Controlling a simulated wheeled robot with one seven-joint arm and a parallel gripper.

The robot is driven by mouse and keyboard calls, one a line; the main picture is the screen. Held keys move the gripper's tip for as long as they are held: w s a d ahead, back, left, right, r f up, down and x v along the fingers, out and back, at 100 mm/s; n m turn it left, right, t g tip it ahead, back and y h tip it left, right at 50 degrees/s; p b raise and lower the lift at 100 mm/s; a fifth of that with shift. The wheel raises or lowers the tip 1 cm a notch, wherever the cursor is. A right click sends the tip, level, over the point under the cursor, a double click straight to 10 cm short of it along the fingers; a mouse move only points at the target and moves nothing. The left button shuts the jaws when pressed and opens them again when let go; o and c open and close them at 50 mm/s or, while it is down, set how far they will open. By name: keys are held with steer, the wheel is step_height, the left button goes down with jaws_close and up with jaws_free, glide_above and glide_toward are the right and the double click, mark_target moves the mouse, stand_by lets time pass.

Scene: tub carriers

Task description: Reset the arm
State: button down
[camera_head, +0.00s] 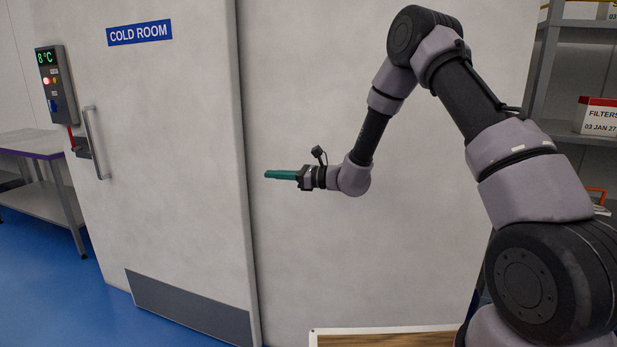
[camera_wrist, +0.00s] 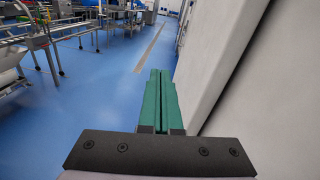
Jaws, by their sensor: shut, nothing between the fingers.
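My gripper (camera_head: 268,174) has green fingers and is at the end of my raised, bent arm. In the head view it points left, in front of the pale wall beside the cold room door (camera_head: 165,160). In the wrist view the green fingers (camera_wrist: 160,73) lie side by side, shut with only a thin line between them. Nothing is held. The wrist view looks along the pale wall, which rises close on the right.
A control box (camera_head: 56,85) reading 8 °C hangs left of the door handle (camera_head: 96,142). A metal table (camera_head: 45,200) stands at far left. A shelf holds a FILTERS box (camera_head: 598,117) at right. Blue floor (camera_wrist: 115,85) lies open ahead in the wrist view, with metal racks and tables at left.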

steer(key=s+d+r+n+g+h, duration=0.2)
steer(key=s+d+r+n, duration=0.25)
steer(key=s+r, duration=0.2)
steer(key=s+d+r+n+g+h, duration=0.2)
steer(key=s+d+r+n, duration=0.3)
steer(key=r, duration=0.3)
steer(key=s+d+r+n+t+h, duration=0.3)
steer(key=s+d, duration=0.6)
steer(key=d, duration=0.3)
steer(key=s+d+r+n+t+h, duration=0.3)
steer(key=s+d+h, duration=0.5)
steer(key=d, duration=0.5)
steer(key=shift+s+r+t, duration=0.3)
steer(key=shift+s+r, duration=0.6)
steer(key=shift+s, duration=0.15)
steer(key=shift+d, duration=0.1)
